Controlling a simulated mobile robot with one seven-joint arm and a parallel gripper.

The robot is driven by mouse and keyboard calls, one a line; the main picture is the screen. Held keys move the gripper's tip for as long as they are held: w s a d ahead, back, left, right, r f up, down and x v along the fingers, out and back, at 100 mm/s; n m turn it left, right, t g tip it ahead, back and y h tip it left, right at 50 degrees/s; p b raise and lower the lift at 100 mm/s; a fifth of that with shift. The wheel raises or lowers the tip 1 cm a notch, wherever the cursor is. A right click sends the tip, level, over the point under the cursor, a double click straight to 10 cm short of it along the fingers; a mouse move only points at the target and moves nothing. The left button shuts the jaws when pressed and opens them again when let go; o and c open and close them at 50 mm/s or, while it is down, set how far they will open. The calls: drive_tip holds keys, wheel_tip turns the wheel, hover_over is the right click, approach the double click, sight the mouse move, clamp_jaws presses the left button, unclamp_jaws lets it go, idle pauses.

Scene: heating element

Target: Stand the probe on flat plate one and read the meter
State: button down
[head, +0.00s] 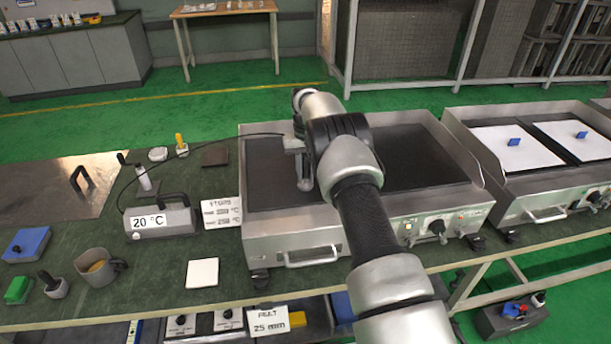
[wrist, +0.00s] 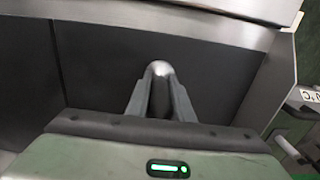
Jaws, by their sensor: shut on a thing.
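My gripper (head: 298,148) is shut on the probe (head: 304,172), a pale metal piece hanging down over the left part of the near griddle's dark flat surface (head: 265,180). Whether its lower end touches the surface I cannot tell. In the wrist view the probe's rounded metal top (wrist: 160,72) sits between the two fingers of my gripper (wrist: 160,100), above a dark plate (wrist: 215,75) with a seam at left. A thin black cable arcs from the probe toward the meter (head: 160,222) on the bench. The meter's display reads 20 °C.
A sign card (head: 222,212) stands between meter and griddle. A second griddle (head: 490,120) with white sheets stands at right. The griddle's raised metal walls border its surface.

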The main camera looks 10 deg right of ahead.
drive_tip(key=shift+f, duration=0.3)
drive_tip(key=shift+f, duration=0.1)
drive_tip(key=shift+f, duration=0.15)
drive_tip(key=c, duration=1.6)
unclamp_jaws()
drive_tip(key=shift+o, duration=0.2)
